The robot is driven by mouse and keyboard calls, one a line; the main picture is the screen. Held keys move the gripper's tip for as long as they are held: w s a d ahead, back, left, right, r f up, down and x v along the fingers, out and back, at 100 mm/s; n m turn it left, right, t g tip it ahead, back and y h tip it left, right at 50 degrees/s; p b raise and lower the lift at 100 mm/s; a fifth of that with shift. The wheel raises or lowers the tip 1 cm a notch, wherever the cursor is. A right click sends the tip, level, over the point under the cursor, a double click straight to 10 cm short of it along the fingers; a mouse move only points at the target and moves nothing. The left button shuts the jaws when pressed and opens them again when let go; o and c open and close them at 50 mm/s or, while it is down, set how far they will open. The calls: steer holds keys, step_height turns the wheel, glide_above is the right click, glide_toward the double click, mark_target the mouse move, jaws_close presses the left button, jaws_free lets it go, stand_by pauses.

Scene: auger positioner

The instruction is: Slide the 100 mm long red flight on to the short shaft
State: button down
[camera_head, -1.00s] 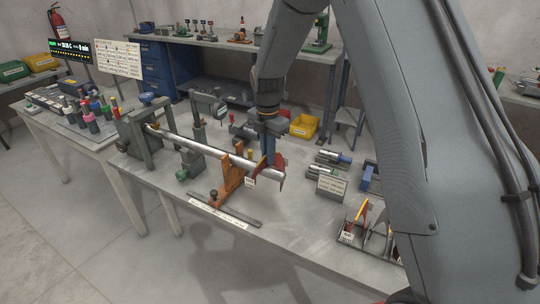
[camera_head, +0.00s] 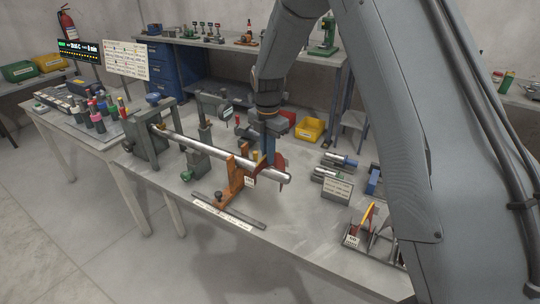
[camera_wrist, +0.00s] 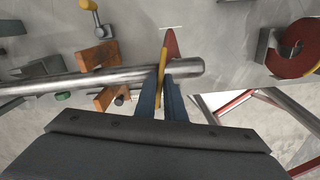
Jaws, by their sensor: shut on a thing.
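The bright metal shaft (camera_head: 212,151) runs from the clamp block at the left to a free end at the right, past an orange support (camera_head: 237,172). The red flight (camera_head: 281,161), with a yellow edge (camera_wrist: 162,72), is at the shaft near this free end. The shaft tip sticks out to its right. My gripper (camera_head: 268,158) points down and is shut on the flight. In the wrist view the fingers (camera_wrist: 160,92) pinch the yellow edge, and red (camera_wrist: 172,43) shows beyond the shaft (camera_wrist: 100,82). The fingers hide whether the flight fully surrounds the shaft.
A rack (camera_head: 375,235) with red and yellow pieces stands at the bench's right front. A small sign (camera_head: 338,190) and motor-like cylinders (camera_head: 340,160) lie right of the shaft. A yellow bin (camera_head: 310,130) is behind. A flat bar (camera_head: 230,212) lies along the front edge.

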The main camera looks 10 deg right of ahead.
steer(key=shift+w+a+b, duration=0.5)
steer(key=shift+w+a, duration=0.45)
steer(key=shift+a, duration=0.35)
steer(key=shift+w+a+b, duration=0.5)
steer(key=shift+w+a, duration=0.45)
steer(key=shift+a, duration=0.3)
stand_by(0.5)
steer(key=c, duration=1.8)
jaws_free()
steer(key=shift+o, duration=0.2)
steer(key=shift+s, duration=0.1)
step_height(320, 180, up, 8)
steer(key=b, duration=0.2)
steer(key=shift+b, duration=0.35)
steer(key=shift+f, duration=0.1)
steer(key=s+d+f+m, duration=0.2)
steer(key=s+d+m, duration=0.3)
steer(key=s+m, duration=0.3)
steer(key=s+d+f+m+t, duration=0.1)
steer(key=s+d+f+m, duration=0.1)
steer(key=s+d+m, duration=0.4)
steer(key=s+d+f+m, duration=0.2)
steer(key=s+d+m, duration=0.4)
steer(key=s+m, duration=0.5)
steer(key=s, duration=0.4)
steer(key=shift+s+f+m+b, duration=0.3)
steer(key=shift+s+f+m, duration=0.1)
